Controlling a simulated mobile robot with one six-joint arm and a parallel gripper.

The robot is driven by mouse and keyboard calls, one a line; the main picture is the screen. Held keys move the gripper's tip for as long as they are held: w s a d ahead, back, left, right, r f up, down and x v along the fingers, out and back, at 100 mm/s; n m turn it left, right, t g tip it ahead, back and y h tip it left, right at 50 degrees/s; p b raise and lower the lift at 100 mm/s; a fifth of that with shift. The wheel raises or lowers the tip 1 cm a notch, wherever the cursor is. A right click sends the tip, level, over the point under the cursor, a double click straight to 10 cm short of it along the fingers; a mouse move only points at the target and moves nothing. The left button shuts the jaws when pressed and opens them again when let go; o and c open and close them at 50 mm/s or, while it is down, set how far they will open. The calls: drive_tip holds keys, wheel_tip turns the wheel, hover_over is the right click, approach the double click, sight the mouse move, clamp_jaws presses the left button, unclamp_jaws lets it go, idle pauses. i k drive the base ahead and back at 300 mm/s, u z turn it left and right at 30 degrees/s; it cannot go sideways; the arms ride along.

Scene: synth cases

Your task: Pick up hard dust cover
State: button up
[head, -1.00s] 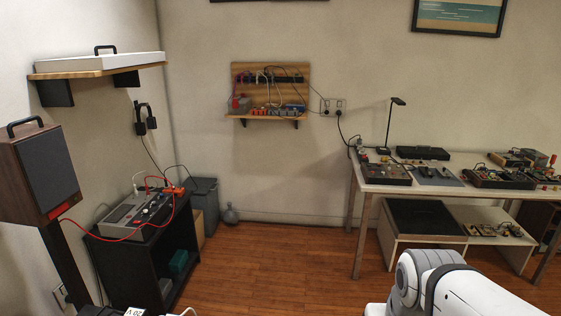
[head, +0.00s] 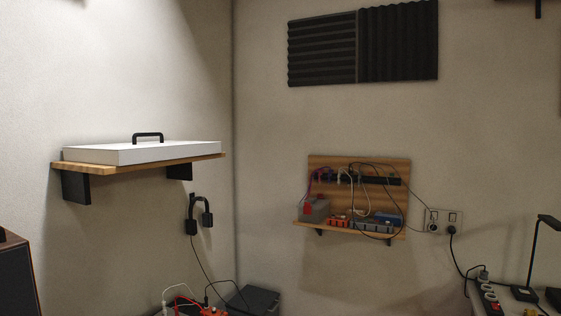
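A flat white box-like cover (head: 150,153) with a black handle (head: 148,137) on top lies on a wooden wall shelf (head: 100,168) at the left; it looks like the hard dust cover. The shelf rests on black brackets, high on the left wall. My gripper is not in view, and no part of my arm shows now.
Headphones (head: 200,214) hang on the wall below the shelf. A wooden wall board (head: 318,165) with cables and small devices is right of the corner. A speaker (head: 18,275) stands at lower left. A lamp (head: 535,258) and power strip (head: 490,296) are at lower right.

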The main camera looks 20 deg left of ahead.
sight(124, 153)
drive_tip(key=i, duration=1.2)
drive_tip(key=u, duration=2.85)
drive_tip(key=i, duration=2.05)
drive_tip(key=z, duration=1.1)
